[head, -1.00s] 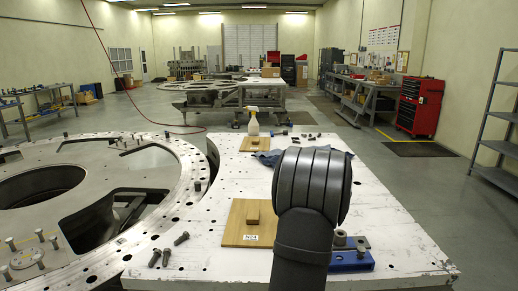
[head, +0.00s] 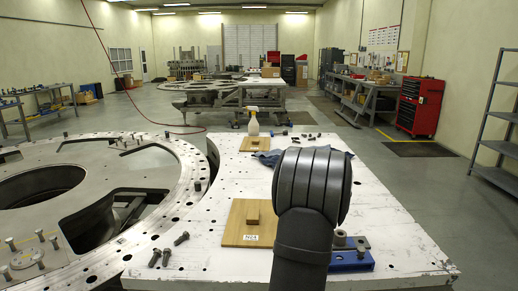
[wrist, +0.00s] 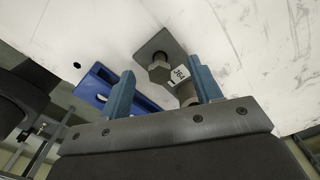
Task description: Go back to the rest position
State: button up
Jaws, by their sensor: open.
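My gripper (wrist: 164,88) is open in the wrist view, its two blue fingers apart over the white table top. A grey plate with a hex-headed part (wrist: 160,72) shows beyond and between the fingers, with a small white label beside it. A grey cylindrical part shows close to the right finger, partly hidden by it; I cannot tell whether they touch. A blue block (wrist: 95,88) lies to the left of the fingers. In the head view my dark arm stands over the table and hides the gripper. The blue block (head: 350,263) with grey cylindrical parts stands right beside the arm.
The white table (head: 400,235) has free room at right. A wooden board with a small block (head: 240,236) lies left of the arm, with loose bolts (head: 167,252) nearby. A blue cloth (head: 268,158) and a spray bottle (head: 253,124) are farther back. The turret plate (head: 110,165) is left.

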jog(key=shift+m, duration=0.8)
notch_tip(320, 180, up, 7)
jog(key=shift+r, duration=0.15)
notch_tip(320, 180, down, 7)
jog(key=shift+f, duration=0.2)
jog(key=n, duration=0.8)
jog(key=shift+r, duration=0.1)
jog(key=m, duration=0.5)
jog(key=shift+m, duration=0.3)
jog(key=m, duration=0.6)
jog(key=n, duration=0.3)
jog(key=shift+n, duration=0.4)
jog(key=n, duration=0.4)
jog(key=shift+r, duration=0.1)
jog(key=n, duration=0.4)
jog(key=shift+n, duration=1.9)
